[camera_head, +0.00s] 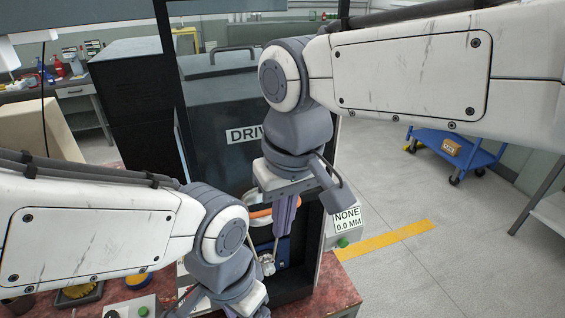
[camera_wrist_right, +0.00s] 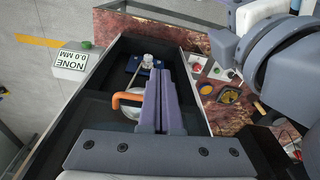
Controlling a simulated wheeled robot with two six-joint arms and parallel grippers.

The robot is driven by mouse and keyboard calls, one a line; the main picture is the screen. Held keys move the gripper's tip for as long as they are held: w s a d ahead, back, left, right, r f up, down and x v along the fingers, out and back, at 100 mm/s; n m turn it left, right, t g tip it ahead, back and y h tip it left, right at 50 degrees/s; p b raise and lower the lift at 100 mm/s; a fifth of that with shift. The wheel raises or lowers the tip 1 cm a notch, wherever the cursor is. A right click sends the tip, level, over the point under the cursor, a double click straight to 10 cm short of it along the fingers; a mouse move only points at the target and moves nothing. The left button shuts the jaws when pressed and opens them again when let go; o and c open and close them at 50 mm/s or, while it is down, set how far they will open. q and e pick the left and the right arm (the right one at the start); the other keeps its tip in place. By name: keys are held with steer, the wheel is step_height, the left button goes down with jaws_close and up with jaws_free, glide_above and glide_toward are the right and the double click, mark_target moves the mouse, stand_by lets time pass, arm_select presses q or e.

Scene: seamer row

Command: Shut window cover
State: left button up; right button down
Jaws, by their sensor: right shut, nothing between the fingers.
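A dark grey panel (camera_head: 215,105) with a bar handle along its top and a partly covered label reading "DRIV" stands in the black machine frame; it looks like the window cover. Below it the machine's opening (camera_head: 309,250) is uncovered, with its inside visible. My right gripper (camera_head: 284,225) points down at this opening, its fingers together and empty. In the right wrist view the same fingers (camera_wrist_right: 155,85) are pressed together over the black-walled bay. My left gripper (camera_head: 205,308) is at the bottom edge, mostly cut off, so its fingers cannot be judged.
Inside the bay are an orange curved handle (camera_wrist_right: 122,98) and a blue block (camera_wrist_right: 149,70) with a metal part. A "NONE 0.0 MM" display (camera_head: 347,219) is at the right. A red worktop (camera_head: 335,285) lies below. A blue cart (camera_head: 455,150) stands farther back on open floor.

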steer(key=w+r+m+p, duration=0.2)
steer(key=w+r+p, duration=0.15)
steer(key=r, duration=0.95)
arm_select(q)
step_height(320, 180, up, 8)
steer(key=p, duration=0.2)
steer(key=shift+f, duration=0.2)
arm_select(e)
step_height(320, 180, down, 14)
steer(key=w+a, duration=0.1)
steer(key=w, duration=0.1)
steer(key=shift+w+t, duration=0.4)
arm_select(q)
steer(key=shift+f, duration=0.1)
arm_select(e)
steer(key=shift+a, duration=0.1)
